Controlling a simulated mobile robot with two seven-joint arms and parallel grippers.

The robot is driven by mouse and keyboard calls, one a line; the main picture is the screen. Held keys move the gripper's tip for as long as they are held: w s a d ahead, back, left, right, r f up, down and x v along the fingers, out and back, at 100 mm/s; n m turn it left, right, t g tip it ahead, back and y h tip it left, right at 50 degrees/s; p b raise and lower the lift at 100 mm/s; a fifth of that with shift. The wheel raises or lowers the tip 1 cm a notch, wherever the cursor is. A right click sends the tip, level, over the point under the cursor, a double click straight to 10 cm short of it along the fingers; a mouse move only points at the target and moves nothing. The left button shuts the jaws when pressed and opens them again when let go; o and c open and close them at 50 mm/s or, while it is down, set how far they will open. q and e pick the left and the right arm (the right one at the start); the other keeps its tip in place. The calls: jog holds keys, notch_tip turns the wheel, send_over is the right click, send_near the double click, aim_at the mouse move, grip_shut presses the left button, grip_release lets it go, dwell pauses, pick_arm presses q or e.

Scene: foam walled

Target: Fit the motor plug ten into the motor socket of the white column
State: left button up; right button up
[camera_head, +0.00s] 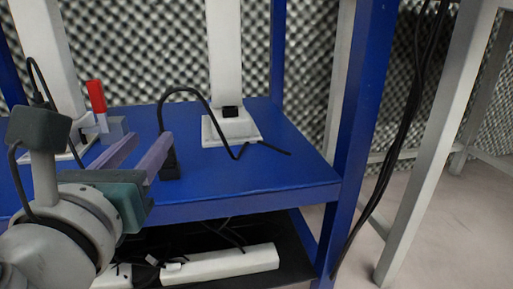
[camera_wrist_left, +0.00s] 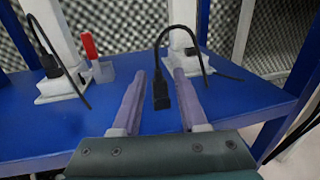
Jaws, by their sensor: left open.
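A black plug (camera_head: 170,168) stands near the front of the blue shelf, its cable rising from its top in an arch. In the left wrist view the plug (camera_wrist_left: 161,94) appears between my left gripper's fingers. My left gripper (camera_head: 153,137) is open, with pale purple fingers on either side of the plug in that view; I cannot tell whether they touch it. A white column (camera_head: 225,55) stands behind on a white base (camera_head: 211,133) with a black socket (camera_head: 230,112) low on its front. My right gripper is in neither view.
A second white column (camera_head: 48,50) stands at the left with a black plug and cable on it. A red-handled grey object (camera_head: 96,95) stands beside it. A blue post (camera_head: 362,110) bounds the shelf at right. A white power strip (camera_head: 220,263) lies below.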

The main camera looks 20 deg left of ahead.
aim_at(160, 122)
pick_arm(q)
jog(key=shift+x, duration=0.8)
jog(key=b+x, duration=0.1)
jog(key=x, duration=0.4)
jog(key=shift+w+a+r+b, duration=0.1)
jog(key=shift+w+a+b, duration=0.05)
jog(key=shift+a+b, duration=0.15)
jog(key=shift+w+a+r, duration=0.1)
jog(key=shift+w+a, duration=0.05)
jog(key=shift+w, duration=0.15)
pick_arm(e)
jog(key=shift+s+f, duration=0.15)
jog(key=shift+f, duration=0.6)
pick_arm(q)
jog(key=shift+c, duration=0.3)
jog(key=shift+s, duration=0.1)
jog(key=shift+c, duration=0.8)
grip_shut()
